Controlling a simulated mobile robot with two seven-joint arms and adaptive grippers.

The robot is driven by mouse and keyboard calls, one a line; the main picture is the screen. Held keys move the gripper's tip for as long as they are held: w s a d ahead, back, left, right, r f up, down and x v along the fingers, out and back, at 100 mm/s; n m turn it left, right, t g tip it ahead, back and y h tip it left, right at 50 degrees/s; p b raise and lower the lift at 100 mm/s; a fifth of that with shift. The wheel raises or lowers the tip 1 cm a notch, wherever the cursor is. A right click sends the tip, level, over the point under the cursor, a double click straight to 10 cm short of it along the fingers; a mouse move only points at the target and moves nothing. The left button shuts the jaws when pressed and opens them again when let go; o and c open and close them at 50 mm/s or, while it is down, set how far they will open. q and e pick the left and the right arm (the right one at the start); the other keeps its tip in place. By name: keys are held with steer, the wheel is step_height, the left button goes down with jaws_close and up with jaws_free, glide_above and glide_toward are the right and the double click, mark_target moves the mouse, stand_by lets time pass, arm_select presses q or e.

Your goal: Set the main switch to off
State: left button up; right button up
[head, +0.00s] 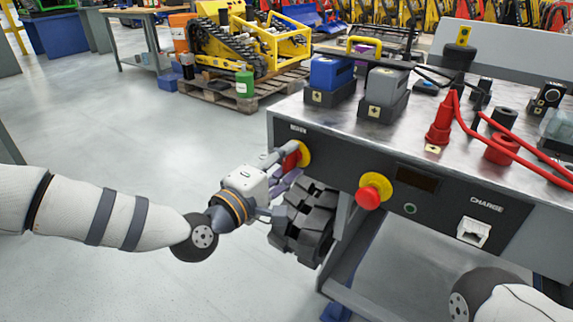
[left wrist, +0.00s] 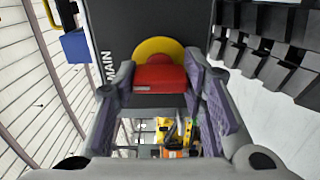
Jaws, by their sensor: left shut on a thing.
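The main switch has a red handle (head: 291,159) on a round yellow plate (head: 305,154), at the left end of the dark front panel of the bench. In the left wrist view, the red handle (left wrist: 158,78) lies between my fingers, with half of the yellow plate (left wrist: 158,47) showing behind it and the word MAIN beside it. My left gripper (head: 284,163) reaches in from the left and is shut on the handle. Its fingers partly hide the switch in the head view. My right arm shows at the lower right; its gripper is out of view.
A red push button (head: 371,191) on a yellow ring sits right of the switch. A charge socket (head: 473,232) is further right. Dark track blocks (head: 303,222) hang just below my left gripper. Batteries (head: 333,76) and red cables lie on the bench top (head: 410,140). The floor at left is clear.

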stand_by(0.5)
arm_select(q)
steer(key=o, duration=1.2)
steer(key=shift+c, duration=0.2)
steer(key=v, duration=1.2)
